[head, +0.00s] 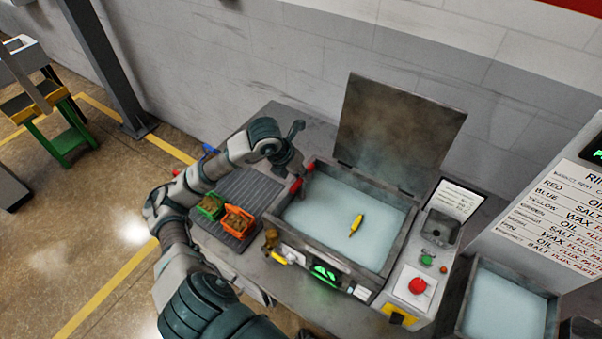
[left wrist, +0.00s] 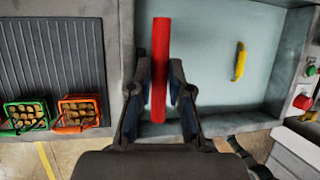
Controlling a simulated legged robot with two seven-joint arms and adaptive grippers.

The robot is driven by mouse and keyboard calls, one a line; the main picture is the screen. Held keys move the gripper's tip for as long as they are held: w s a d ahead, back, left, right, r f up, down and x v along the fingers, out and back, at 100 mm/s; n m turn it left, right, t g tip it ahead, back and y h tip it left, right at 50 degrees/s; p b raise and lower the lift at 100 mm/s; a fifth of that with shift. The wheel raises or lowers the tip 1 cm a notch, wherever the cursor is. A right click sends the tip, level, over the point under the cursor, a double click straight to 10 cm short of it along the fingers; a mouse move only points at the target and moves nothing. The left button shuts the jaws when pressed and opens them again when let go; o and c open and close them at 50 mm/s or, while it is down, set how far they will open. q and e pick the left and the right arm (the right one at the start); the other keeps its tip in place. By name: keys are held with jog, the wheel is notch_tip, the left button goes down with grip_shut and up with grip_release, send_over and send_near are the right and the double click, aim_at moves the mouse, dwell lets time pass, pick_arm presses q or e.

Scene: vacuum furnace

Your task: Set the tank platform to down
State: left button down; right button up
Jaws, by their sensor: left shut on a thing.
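The tank (head: 403,265) is an open, square metal basin with pale blue liquid, its lid (head: 395,125) raised at the back. It also shows in the left wrist view (left wrist: 285,97). A yellow object (head: 356,224) lies within the basin. My left gripper (head: 296,171) is at the tank's left wall. In the left wrist view its two fingers (left wrist: 160,85) are shut on a red bar (left wrist: 160,50), which shows partly in the head view (head: 296,187). I cannot tell the platform's height. My right gripper is not in view.
Green (head: 211,207) and orange (head: 237,221) baskets of brown pieces stand on a ribbed mat left of the tank. A panel with a red button (head: 417,286) and green button (head: 426,260) is at its right. A second basin (head: 505,305) stands further right.

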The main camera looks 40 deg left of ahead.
pick_arm(q)
jog(key=c, duration=1.2)
grip_release()
jog(key=shift+s+f, duration=0.1)
jog(key=shift+f, duration=0.15)
jog(key=shift+o, duration=0.5)
jog(key=shift+a, duration=0.2)
jog(key=v, duration=1.1)
jog(key=shift+a+r, duration=0.15)
jog(key=shift+r, duration=0.2)
